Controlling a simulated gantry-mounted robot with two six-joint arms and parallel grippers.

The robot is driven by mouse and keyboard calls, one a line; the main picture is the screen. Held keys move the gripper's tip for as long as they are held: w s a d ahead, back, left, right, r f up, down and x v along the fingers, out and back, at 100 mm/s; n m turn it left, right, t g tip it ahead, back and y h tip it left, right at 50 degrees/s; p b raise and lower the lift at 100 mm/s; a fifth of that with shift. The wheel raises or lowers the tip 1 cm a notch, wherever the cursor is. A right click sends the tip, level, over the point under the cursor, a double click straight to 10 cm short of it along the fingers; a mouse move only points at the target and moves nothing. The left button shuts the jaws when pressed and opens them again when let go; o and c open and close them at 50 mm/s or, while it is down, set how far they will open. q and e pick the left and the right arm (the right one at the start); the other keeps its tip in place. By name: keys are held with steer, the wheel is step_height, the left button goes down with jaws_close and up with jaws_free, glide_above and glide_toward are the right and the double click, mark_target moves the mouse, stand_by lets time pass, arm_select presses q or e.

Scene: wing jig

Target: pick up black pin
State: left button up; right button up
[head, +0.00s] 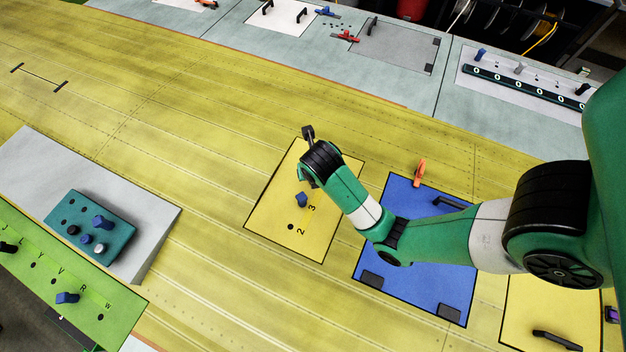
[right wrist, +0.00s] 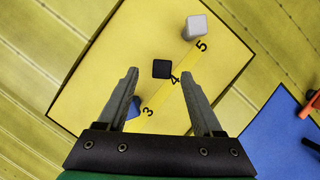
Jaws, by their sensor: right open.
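In the right wrist view a black pin (right wrist: 161,68), seen from above as a dark square, stands on the yellow panel (right wrist: 112,62) beside the number 4. My right gripper (right wrist: 160,74) is open above the panel. The pin appears between its fingertips, with a gap on both sides. A white pin (right wrist: 195,27) stands beside the 5, and a blue pin (right wrist: 133,108) beside the 3 is partly hidden by the left finger. In the head view my right wrist covers the upper part of the yellow panel (head: 265,215), hiding the black pin. My left gripper is not in view.
A blue panel (head: 400,278) with an orange clamp (head: 419,172) lies right of the yellow panel. A teal block (head: 88,252) with several pins sits on a grey plate at left. A green panel (head: 105,312) lies in front. The wing surface between is clear.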

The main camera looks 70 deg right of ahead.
steer(key=shift+b+x, duration=1)
steer(key=shift+x, duration=0.1)
steer(key=x, duration=0.2)
steer(key=shift+s+d+f, duration=0.1)
steer(key=shift+f, duration=0.3)
jaws_close()
